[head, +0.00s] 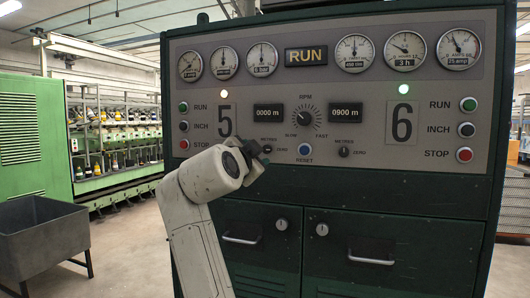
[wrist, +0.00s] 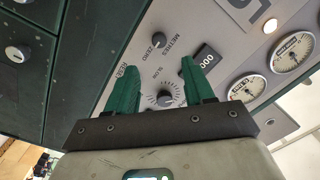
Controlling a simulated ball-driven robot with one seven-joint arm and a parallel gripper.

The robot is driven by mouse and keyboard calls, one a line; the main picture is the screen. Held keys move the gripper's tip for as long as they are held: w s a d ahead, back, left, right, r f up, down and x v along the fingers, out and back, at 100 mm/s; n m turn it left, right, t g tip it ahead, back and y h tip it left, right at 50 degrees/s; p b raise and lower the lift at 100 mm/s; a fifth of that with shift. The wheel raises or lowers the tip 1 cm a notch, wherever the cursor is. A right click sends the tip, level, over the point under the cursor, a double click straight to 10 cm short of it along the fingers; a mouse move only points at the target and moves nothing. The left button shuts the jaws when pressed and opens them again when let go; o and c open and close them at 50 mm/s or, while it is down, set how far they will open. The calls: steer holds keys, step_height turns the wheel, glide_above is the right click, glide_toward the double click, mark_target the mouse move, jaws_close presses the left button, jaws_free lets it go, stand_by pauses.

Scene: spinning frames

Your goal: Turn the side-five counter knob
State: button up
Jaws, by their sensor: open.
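The side-five counter knob (wrist: 158,40) is a small dark knob beside the METRES and ZERO labels on the grey panel. In the wrist view it shows just beyond and between the fingertips, apart from both. In the head view my gripper hides most or all of it. My gripper (wrist: 160,52) has two green fingers spread apart with nothing between them. In the head view my gripper (head: 260,152) is in front of the panel, below the side-five counter (head: 268,114), which reads 0000 m. The large 5 label (head: 226,114) is to its upper left.
The RPM dial (head: 306,117), blue RESET button (head: 305,149) and side-six counter knob (head: 344,151) are to the right. Side-five RUN, INCH and STOP buttons (head: 184,125) are to the left. A grey bin (head: 42,235) stands at far left.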

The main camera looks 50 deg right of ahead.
mark_target(266, 150)
steer(key=p+x, duration=0.2)
steer(key=x, duration=0.8)
steer(key=shift+w+d+f, duration=0.1)
steer(key=shift+d, duration=0.1)
steer(key=shift+c, duration=0.3)
jaws_close()
